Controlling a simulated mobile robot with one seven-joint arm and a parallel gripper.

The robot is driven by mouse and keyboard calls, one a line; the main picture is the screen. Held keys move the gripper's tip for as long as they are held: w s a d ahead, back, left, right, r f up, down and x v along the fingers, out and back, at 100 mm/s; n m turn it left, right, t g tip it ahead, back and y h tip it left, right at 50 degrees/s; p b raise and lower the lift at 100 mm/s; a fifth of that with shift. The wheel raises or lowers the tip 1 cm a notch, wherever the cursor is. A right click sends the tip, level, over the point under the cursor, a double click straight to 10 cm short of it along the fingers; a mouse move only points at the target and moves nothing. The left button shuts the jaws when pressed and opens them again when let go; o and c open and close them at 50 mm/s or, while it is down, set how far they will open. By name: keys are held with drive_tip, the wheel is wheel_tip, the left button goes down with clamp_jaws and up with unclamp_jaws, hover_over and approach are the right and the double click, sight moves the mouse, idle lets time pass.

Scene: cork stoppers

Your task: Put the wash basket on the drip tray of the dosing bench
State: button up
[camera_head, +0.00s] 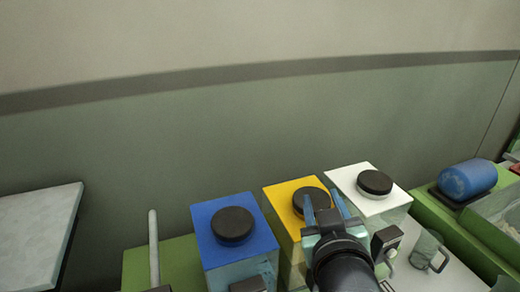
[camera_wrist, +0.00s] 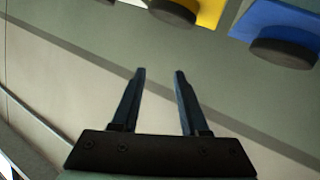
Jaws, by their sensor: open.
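My gripper (camera_head: 323,207) is open with nothing between its fingers, raised in front of the yellow and white dispensers. The wrist view shows its two dark blue fingers (camera_wrist: 160,73) apart, with only wall behind them. The dosing bench seems to be the green bench (camera_head: 180,258) with the blue (camera_head: 213,259), yellow (camera_head: 284,190) and white (camera_head: 354,172) dispensers. I cannot make out a wash basket for sure. A pale surface (camera_head: 408,274) lies below the white dispenser; I cannot tell whether it is the drip tray. My arm hides part of that area.
A blue cylinder (camera_head: 467,180) lies on a green bench (camera_head: 450,220) at right. A thin upright rod (camera_head: 153,245) stands left of the dispensers. A pale tabletop (camera_head: 38,235) is at far left.

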drive_tip(key=s+a+r+t, duration=0.1)
drive_tip(key=a+r+t, duration=0.2)
drive_tip(key=r, duration=0.6)
drive_tip(key=s+a+r+t, duration=0.1)
drive_tip(key=a+r+t, duration=0.15)
drive_tip(key=r, duration=0.65)
drive_tip(key=s+a+r+m+t, duration=0.1)
drive_tip(key=s+a+r+t, duration=0.1)
drive_tip(key=s+r, duration=0.3)
drive_tip(key=s+a+r+m+t+y, duration=0.1)
drive_tip(key=s+a+r+t, duration=0.2)
drive_tip(key=s+r, duration=0.3)
wheel_tip(320, 180, up, 5)
drive_tip(key=shift+r+t, duration=0.2)
drive_tip(key=shift+t, duration=0.55)
wheel_tip(320, 180, down, 5)
drive_tip(key=b, duration=0.4)
drive_tip(key=shift+w+r, duration=0.1)
drive_tip(key=shift+r, duration=0.1)
